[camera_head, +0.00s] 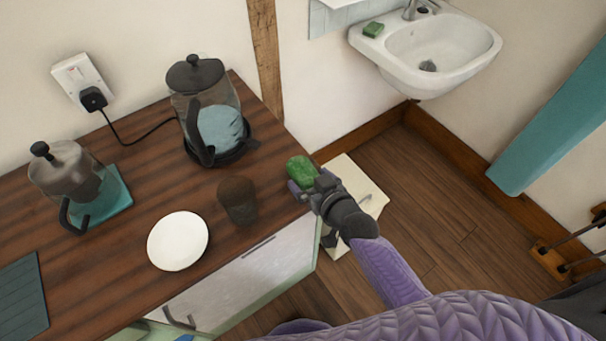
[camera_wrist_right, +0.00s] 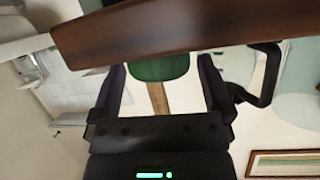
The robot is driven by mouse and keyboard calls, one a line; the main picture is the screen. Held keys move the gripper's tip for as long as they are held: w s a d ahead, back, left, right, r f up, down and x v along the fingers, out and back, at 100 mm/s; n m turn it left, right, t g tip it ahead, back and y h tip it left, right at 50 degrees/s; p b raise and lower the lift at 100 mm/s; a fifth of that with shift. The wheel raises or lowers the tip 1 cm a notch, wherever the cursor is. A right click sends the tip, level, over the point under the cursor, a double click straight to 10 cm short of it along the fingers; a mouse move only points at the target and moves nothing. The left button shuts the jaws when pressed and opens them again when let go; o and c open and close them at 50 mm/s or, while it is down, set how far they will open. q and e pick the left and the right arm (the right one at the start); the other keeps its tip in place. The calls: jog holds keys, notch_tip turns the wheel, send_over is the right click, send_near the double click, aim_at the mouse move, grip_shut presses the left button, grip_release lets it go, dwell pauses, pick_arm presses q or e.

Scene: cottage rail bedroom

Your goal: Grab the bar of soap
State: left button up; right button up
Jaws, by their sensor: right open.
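A rounded green block (camera_head: 302,169), which looks like a bar of soap, is at the right corner of the wooden counter. My right gripper (camera_head: 305,189) is right at it, with its jaws open. In the right wrist view the green block (camera_wrist_right: 160,68) shows between the two spread fingers, partly hidden by the counter edge; whether either finger touches it is unclear. A second, smaller green block (camera_head: 373,29) lies on the left rim of the sink; I cannot tell for certain which is the soap. My left gripper is not in view.
A white sink (camera_head: 430,50) hangs on the wall.

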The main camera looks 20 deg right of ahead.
jog(key=shift+w+a+f, duration=0.15)
jog(key=shift+w+f, duration=0.1)
jog(key=shift+w, duration=0.3)
jog(key=shift+s, duration=0.1)
jog(key=c, duration=1.1)
